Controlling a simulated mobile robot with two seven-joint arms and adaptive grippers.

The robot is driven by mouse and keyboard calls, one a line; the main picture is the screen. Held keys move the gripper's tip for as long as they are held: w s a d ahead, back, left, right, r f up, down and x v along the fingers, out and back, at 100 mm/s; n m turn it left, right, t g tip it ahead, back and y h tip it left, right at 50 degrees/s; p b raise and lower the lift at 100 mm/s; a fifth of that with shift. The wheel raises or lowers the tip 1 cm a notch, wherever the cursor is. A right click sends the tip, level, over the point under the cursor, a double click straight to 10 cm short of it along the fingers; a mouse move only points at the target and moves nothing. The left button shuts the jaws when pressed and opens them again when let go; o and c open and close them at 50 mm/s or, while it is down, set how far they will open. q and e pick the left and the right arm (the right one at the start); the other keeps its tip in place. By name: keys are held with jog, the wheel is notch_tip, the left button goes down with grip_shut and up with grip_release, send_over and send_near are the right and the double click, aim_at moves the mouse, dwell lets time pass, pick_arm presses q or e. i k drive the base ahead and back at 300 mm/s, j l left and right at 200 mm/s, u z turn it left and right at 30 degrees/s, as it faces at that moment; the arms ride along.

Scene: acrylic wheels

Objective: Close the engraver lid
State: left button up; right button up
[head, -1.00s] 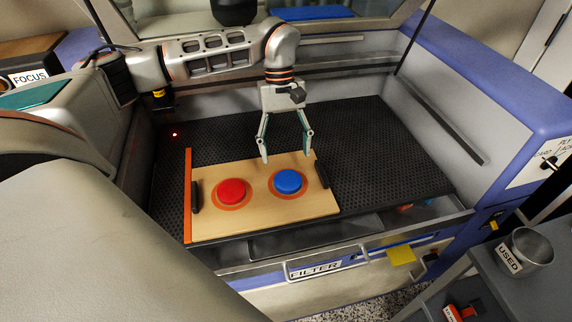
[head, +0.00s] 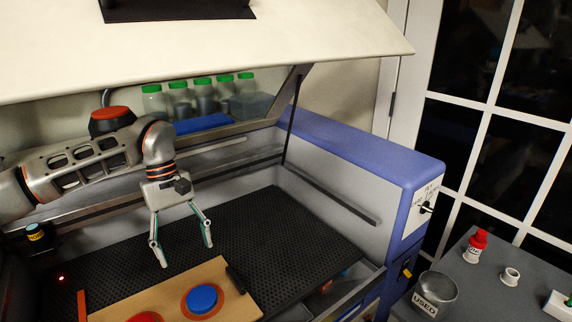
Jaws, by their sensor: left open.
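The engraver lid (head: 300,45) is a large pale panel with a window in its lower part. It stands raised across the top of the head view, over the open engraver (head: 345,160) with its blue and grey side. My left gripper (head: 185,256) reaches in under the lid from the left. It points down, fingers apart and empty, over the black honeycomb bed (head: 285,240) near the back edge of a wooden board (head: 232,285). It looks clear of the lid. My right gripper is not in view.
The board carries a blue disc (head: 202,298) and a partly cut-off red disc (head: 145,317). Green-capped jars (head: 203,95) show through the lid window. At right, a grey table (head: 470,290) bears a red-capped bottle (head: 476,247); a "USED" cup (head: 434,293) is near its edge.

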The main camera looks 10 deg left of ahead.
aim_at(49, 49)
jog(key=k+l, duration=0.8)
